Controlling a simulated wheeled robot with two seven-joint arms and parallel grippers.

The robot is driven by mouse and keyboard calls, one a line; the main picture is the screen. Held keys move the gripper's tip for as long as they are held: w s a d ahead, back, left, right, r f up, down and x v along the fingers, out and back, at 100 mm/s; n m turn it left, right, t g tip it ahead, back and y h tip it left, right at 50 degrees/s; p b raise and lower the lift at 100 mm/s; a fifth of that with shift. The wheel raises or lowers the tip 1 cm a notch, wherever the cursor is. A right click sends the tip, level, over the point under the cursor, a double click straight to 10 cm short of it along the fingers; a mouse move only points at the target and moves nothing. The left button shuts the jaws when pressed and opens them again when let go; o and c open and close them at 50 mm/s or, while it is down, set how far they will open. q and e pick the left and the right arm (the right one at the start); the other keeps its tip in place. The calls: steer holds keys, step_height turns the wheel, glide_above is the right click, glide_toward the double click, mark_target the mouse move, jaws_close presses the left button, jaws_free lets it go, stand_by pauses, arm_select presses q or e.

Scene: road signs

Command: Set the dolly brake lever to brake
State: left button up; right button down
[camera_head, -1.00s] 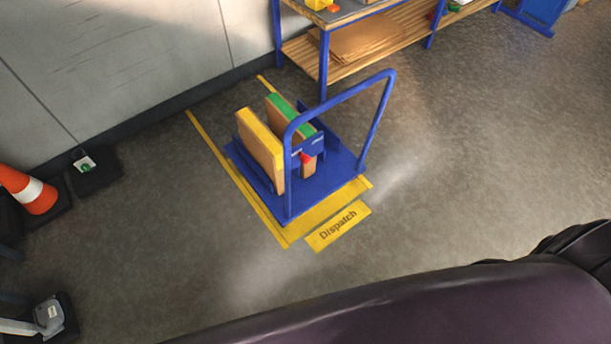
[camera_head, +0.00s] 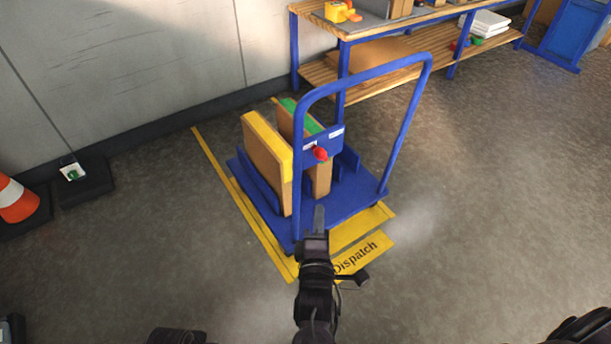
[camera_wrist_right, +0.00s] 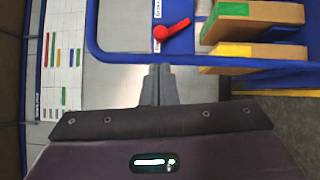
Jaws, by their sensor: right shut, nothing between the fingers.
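The blue dolly (camera_head: 355,198) stands on the floor with its tall blue push handle (camera_head: 431,75) toward me. A red brake lever (camera_head: 320,153) sits on a blue plate across the handle, with small white labels on the plate. In the right wrist view the red lever (camera_wrist_right: 173,29) shows in front of the fingers, apart from them. My right gripper (camera_head: 318,212) is shut and empty, in front of the dolly and below the lever in the picture. It also shows in the right wrist view (camera_wrist_right: 160,80). The label wording is too small to read. My left gripper is not in view.
Two upright boxes, one yellow-topped (camera_head: 266,160) and one green-topped (camera_head: 318,172), stand on the dolly. A yellow Dispatch floor sign (camera_head: 368,250) lies before it. A workbench (camera_head: 375,32) stands behind. A traffic cone (camera_head: 16,203) is at left. Floor to the right is clear.

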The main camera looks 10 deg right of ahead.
steer(key=shift+w, duration=0.1)
steer(key=b, duration=0.2)
glide_toward(321, 158)
steer(key=w, duration=0.1)
steer(key=x, duration=0.4)
steer(key=shift+w+d, duration=0.2)
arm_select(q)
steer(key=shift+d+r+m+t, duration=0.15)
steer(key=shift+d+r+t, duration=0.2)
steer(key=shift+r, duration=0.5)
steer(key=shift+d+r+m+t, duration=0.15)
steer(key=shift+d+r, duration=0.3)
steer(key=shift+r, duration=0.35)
arm_select(e)
steer(key=shift+w+d, duration=0.2)
steer(key=shift+w, duration=0.45)
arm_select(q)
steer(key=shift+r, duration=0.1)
